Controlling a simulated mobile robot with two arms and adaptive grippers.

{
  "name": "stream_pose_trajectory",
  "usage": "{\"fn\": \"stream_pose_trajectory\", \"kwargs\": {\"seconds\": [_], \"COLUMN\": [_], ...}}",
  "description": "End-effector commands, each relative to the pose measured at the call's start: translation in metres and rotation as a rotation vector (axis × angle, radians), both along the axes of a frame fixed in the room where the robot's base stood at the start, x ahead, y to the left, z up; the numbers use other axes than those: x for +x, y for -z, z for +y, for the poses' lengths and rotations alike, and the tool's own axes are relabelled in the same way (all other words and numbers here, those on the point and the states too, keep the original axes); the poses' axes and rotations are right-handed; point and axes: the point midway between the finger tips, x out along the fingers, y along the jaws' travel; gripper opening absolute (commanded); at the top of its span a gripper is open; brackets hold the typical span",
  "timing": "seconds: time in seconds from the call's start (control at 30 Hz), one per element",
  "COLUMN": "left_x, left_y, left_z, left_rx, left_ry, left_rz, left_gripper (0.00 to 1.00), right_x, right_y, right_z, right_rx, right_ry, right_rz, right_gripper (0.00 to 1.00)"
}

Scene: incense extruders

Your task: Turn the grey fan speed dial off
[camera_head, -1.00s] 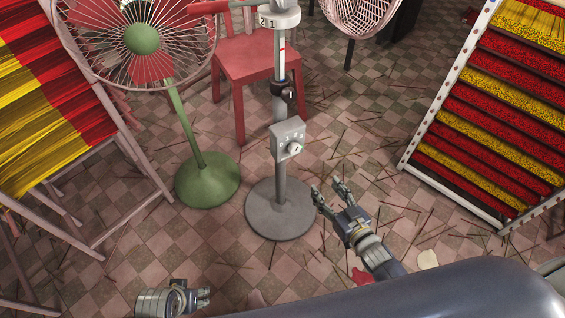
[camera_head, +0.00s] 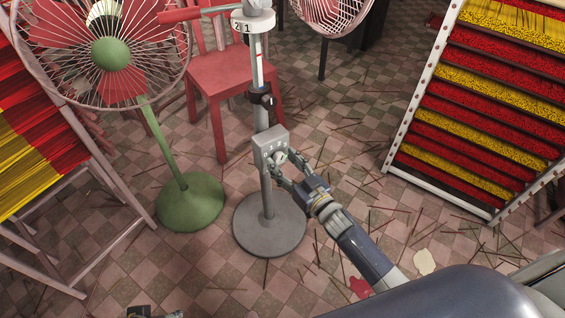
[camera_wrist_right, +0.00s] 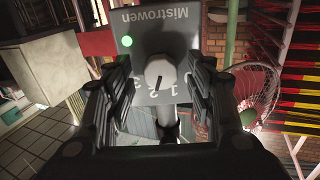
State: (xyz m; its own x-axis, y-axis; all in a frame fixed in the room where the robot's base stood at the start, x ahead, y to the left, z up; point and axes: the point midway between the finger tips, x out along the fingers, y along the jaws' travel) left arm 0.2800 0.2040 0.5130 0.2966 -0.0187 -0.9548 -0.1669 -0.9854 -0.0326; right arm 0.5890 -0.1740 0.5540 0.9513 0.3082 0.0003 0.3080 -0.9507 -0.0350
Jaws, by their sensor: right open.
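The grey dial (camera_head: 280,157) is on the front of a grey control box (camera_head: 266,146) on the pole of a stand fan. In the right wrist view, the round pale dial (camera_wrist_right: 160,73) has a dark mark pointing down towards printed numerals, and a green light (camera_wrist_right: 127,41) glows on the box. My right gripper (camera_head: 288,169) is open at the box, and its fingers stand left and right of the dial in the wrist view. Whether they touch it cannot be told. My left gripper (camera_head: 152,313) only just shows at the bottom edge.
The fan's round grey base (camera_head: 270,235) stands on the tiled floor. A green fan (camera_head: 190,205) is to the left, a red chair (camera_head: 232,82) behind. Racks of coloured incense stand left and right (camera_head: 470,130). Thin sticks litter the floor.

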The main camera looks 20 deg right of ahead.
Motion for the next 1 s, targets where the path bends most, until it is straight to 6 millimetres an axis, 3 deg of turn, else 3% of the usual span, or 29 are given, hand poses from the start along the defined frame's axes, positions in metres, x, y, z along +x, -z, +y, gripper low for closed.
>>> {"fn": "stream_pose_trajectory", "kwargs": {"seconds": [0.43, 0.63, 1.0], "left_x": [-0.0026, -0.0026, -0.0024], "left_y": [-0.0079, -0.0078, -0.0071], "left_z": [0.0006, 0.0007, 0.0006], "left_rx": [0.0, 0.0, 0.0], "left_ry": [-0.001, -0.001, -0.001], "left_rz": [-0.003, -0.003, -0.003], "left_gripper": [0.5, 0.5, 0.5], "right_x": [0.0101, 0.0101, 0.01], "right_y": [0.0, 0.0, -0.0004], "right_z": [0.0038, 0.0037, 0.0036], "right_rx": [0.0, 0.0, -0.03], "right_ry": [0.0, 0.0, 0.0], "right_rz": [0.001, 0.001, -0.01], "right_gripper": [0.5, 0.06, 0.06]}}
